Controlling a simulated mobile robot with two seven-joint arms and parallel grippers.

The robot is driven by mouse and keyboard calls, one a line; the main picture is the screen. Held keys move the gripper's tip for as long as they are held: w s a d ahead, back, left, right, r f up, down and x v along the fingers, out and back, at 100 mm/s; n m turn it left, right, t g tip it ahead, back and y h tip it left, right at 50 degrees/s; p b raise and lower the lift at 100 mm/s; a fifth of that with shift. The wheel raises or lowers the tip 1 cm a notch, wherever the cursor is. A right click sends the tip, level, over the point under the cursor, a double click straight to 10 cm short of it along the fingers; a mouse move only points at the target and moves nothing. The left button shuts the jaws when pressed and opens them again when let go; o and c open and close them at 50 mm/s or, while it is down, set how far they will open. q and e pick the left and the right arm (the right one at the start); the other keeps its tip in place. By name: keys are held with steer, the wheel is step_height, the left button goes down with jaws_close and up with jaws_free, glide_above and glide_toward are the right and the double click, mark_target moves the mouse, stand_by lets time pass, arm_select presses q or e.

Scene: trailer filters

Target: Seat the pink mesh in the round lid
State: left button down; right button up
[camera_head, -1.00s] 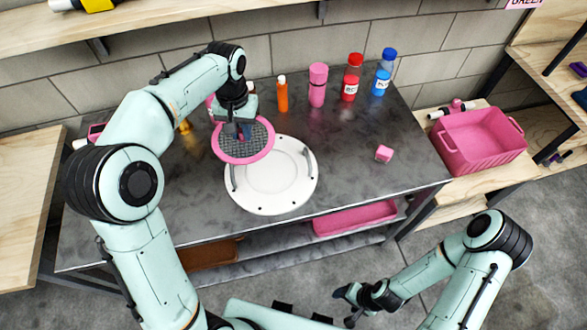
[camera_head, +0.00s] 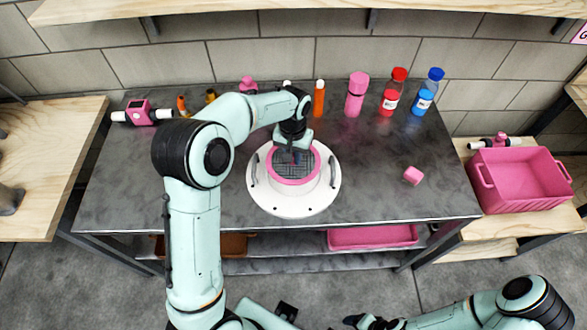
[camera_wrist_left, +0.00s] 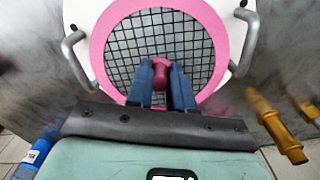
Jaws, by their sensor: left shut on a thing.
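The pink mesh (camera_head: 294,181) is a round dark grid with a pink rim and a pink knob at its middle. My left gripper (camera_head: 296,154) is shut on that knob; in the left wrist view its fingers (camera_wrist_left: 160,84) pinch it from both sides. The round lid (camera_head: 272,205) is a white disc with metal handles on the grey table. My right gripper (camera_head: 365,322) is low at the bottom edge, away from the table.
Bottles (camera_head: 356,94) stand along the table's back. A pink basket (camera_head: 522,181) stands on the right-hand bench. A pink and white fitting (camera_head: 141,113) lies at the back left. The table (camera_head: 205,206) around the lid is mostly clear.

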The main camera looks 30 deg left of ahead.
mark_target(293, 168)
arm_select(q)
steer(key=shift+f, duration=3.35)
steer(key=shift+f, duration=0.15)
steer(key=c, duration=1)
jaws_free()
step_height(293, 168, up, 12)
steer(key=shift+r+p, duration=0.2)
steer(key=shift+p, duration=0.15)
